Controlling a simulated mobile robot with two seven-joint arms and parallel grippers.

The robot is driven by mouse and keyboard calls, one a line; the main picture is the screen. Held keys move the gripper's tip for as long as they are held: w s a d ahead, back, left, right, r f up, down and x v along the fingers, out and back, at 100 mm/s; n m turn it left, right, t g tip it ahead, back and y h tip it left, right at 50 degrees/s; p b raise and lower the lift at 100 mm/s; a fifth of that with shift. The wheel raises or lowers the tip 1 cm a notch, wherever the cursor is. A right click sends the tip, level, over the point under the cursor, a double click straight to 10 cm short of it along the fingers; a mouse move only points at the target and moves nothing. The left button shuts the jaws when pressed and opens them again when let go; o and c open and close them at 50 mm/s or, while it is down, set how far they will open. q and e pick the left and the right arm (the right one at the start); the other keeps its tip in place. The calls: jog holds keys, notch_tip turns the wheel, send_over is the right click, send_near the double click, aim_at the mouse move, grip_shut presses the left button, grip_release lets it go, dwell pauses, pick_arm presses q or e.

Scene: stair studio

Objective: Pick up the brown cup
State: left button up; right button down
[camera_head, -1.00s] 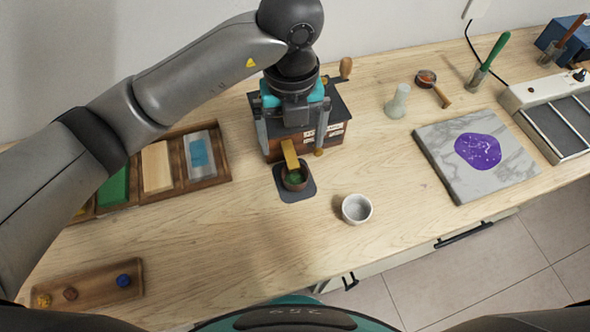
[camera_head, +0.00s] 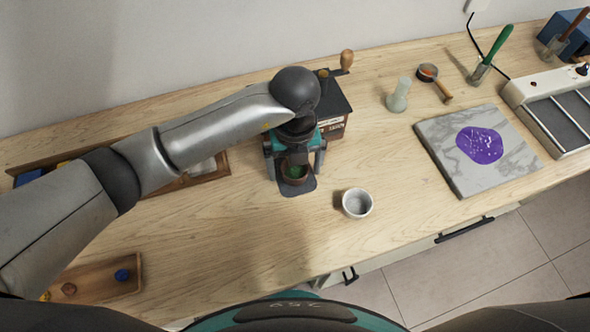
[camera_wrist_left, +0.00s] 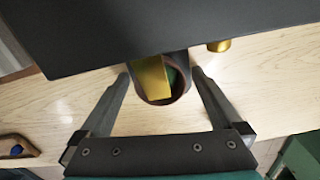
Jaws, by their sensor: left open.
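The brown cup (camera_head: 296,181) stands on a small dark pad (camera_head: 296,191) at the front of the dark-topped grinder box (camera_head: 333,125), with something green inside. My left gripper (camera_head: 294,174) is open, its fingers to the left and right of the cup. In the left wrist view the cup (camera_wrist_left: 179,96) shows between the open fingertips (camera_wrist_left: 161,75), with the yellow chute (camera_wrist_left: 151,76) covering part of its mouth. I cannot tell whether either finger touches the cup. My right gripper is out of view.
A white cup (camera_head: 357,203) stands to the right, near the table's front edge. A marble slab (camera_head: 443,160) with a purple patch lies further right. A wooden tray (camera_head: 112,265) is at the front left, another (camera_head: 222,166) lies behind my left arm. The wood between is clear.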

pick_arm(q)
jog(key=shift+c, duration=0.4)
jog(key=c, duration=1.3)
jog(key=shift+w+a, duration=0.1)
